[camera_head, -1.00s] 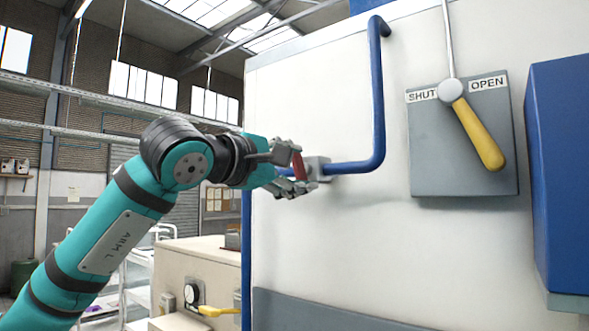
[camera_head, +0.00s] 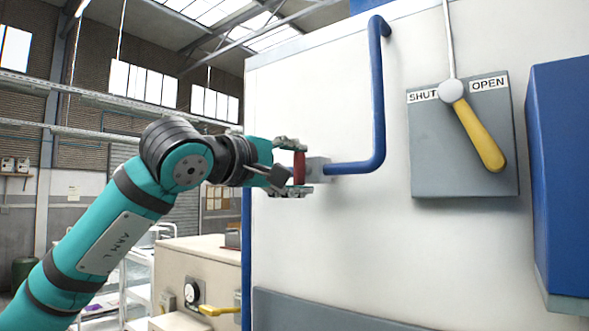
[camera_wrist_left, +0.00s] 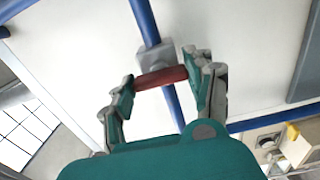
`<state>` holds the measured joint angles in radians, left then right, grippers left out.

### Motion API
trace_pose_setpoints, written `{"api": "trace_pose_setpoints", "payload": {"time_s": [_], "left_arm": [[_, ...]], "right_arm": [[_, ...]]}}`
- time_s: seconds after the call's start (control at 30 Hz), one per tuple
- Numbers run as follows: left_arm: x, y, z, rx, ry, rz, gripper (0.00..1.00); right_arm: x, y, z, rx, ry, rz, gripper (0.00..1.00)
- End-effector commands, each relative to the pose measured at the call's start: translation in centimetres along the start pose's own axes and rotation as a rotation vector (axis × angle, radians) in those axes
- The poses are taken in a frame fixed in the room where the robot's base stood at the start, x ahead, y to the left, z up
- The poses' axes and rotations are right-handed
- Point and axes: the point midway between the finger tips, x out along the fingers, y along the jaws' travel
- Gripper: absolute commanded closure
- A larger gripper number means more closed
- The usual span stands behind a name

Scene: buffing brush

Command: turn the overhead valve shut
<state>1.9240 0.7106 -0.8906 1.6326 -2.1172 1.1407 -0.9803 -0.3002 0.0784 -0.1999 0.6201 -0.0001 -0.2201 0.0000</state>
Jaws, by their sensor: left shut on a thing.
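A valve with a red handle (camera_head: 299,168) and a grey body (camera_head: 318,169) sits on the blue pipe (camera_head: 350,168) on a white wall. The handle stands upright in the head view. My left gripper (camera_head: 297,168) is shut on the red handle, with one finger at its upper end and one at its lower end. In the left wrist view the red handle (camera_wrist_left: 161,77) lies between the fingertips, in front of the grey body (camera_wrist_left: 155,55). My right gripper is not in view.
A grey plate (camera_head: 440,165) labelled SHUT and OPEN carries a yellow lever (camera_head: 480,135) pointing down and right. A blue box (camera_head: 560,170) juts out at the right. A beige cabinet (camera_head: 205,265) with a gauge and a yellow handle stands below my left arm.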

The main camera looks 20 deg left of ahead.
Motion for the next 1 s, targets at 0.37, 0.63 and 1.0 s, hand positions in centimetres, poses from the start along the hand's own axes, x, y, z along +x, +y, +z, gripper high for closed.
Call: {"api": "trace_pose_setpoints", "payload": {"time_s": [0.37,0.63,1.0], "left_arm": [[0.0,-0.1,0.1,0.001,0.0,-0.003,0.21],[-0.4,0.0,0.0,0.0,0.001,-0.001,0.21],[-7.3,0.0,-0.1,0.001,0.002,0.002,0.21]], "right_arm": [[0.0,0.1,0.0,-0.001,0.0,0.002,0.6],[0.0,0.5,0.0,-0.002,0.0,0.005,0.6],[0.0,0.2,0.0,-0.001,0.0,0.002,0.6]]}}
